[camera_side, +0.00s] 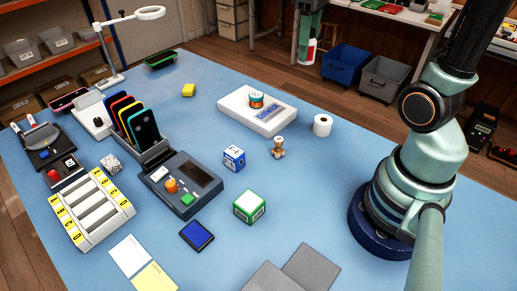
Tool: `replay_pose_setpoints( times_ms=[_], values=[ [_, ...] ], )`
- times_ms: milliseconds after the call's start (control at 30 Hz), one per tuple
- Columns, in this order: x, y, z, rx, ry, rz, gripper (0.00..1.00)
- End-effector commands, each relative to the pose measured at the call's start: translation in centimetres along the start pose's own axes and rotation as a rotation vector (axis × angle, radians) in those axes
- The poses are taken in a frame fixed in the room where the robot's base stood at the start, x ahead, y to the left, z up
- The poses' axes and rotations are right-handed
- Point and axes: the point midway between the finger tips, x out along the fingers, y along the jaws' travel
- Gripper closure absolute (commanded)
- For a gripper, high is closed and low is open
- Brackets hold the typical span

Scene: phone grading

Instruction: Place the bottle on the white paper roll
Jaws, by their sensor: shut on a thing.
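The white paper roll (322,125) stands upright on the blue table, right of the centre. The bottle looks upright. In the picture it is well above the roll and slightly left of it, with a clear gap between them. Its exact height and depth are hard to tell from this one view. The gripper's fingers partly cover the bottle's upper part.
Left of the roll are a wooden stamp (278,147) and a white box (257,111) with an orange-banded roll on it. A blue-and-white cube (234,158) and a green-and-white cube (250,206) stand nearer. The table (320,190) is clear just in front of the roll.

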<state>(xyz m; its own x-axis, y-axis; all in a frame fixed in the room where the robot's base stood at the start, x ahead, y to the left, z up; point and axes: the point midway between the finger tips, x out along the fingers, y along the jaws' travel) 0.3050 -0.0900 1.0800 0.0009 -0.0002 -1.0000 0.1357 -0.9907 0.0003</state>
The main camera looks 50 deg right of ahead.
Motion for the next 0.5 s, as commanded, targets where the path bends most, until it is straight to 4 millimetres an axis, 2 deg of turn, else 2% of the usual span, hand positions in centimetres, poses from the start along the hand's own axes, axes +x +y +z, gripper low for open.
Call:
replay_pose_setpoints(
  times_ms=[33, 200, 367, 500],
  values=[
    [-0.2, 1.8, 0.8, 0.066, 0.001, 0.0, 1.0],
    [-0.6, 5.5, 3.1, 0.212, 0.001, 0.001, 1.0],
    [-0.8, 7.1, 4.4, 0.282, 0.0, 0.001, 1.0],
    [0.4, 7.5, 4.7, 0.297, -0.004, -0.002, 1.0]
  ],
)
